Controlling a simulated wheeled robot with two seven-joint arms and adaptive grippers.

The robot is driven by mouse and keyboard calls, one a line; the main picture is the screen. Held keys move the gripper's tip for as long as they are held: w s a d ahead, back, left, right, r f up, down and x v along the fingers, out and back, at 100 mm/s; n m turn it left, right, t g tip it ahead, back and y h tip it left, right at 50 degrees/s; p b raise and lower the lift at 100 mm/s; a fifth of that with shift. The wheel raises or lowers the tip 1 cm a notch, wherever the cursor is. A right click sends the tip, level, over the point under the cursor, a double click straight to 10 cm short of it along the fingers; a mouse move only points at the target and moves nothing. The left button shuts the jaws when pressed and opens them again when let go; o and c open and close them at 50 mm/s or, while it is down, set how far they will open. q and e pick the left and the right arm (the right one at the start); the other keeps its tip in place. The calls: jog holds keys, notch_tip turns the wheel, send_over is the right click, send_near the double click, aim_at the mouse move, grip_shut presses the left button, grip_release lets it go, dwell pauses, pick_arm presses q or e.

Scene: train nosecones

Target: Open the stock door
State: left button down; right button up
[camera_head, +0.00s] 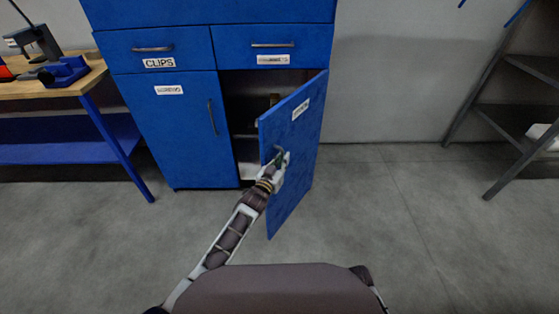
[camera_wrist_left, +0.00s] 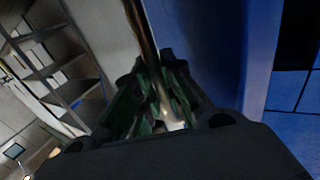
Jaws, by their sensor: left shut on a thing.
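The blue cabinet has a right lower door (camera_head: 296,155) that stands ajar, swung out toward me on its right side, with a white label near its top. Behind it the dark opening shows shelves inside. My left gripper (camera_head: 280,158) is at the free edge side of this door, shut on its handle. In the left wrist view the handle (camera_wrist_left: 142,30) runs down between the fingers of the gripper (camera_wrist_left: 160,100), beside the blue door panel (camera_wrist_left: 210,45). My right gripper is not seen.
The left lower door (camera_head: 170,125) and two drawers, one labelled CLIPS (camera_head: 160,63), are closed. A workbench (camera_head: 75,85) with tools stands at the left. A grey metal shelf (camera_head: 515,100) stands at the right. The floor (camera_head: 380,200) right of the door is clear.

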pick_arm(q)
jog(key=shift+d, duration=0.1)
dwell(0.3)
jog(key=c, duration=1.8)
grip_release()
jog(key=shift+o, duration=0.2)
jog(key=shift+s, duration=0.1)
jog(key=v, duration=1.1)
jog(key=shift+s, duration=0.35)
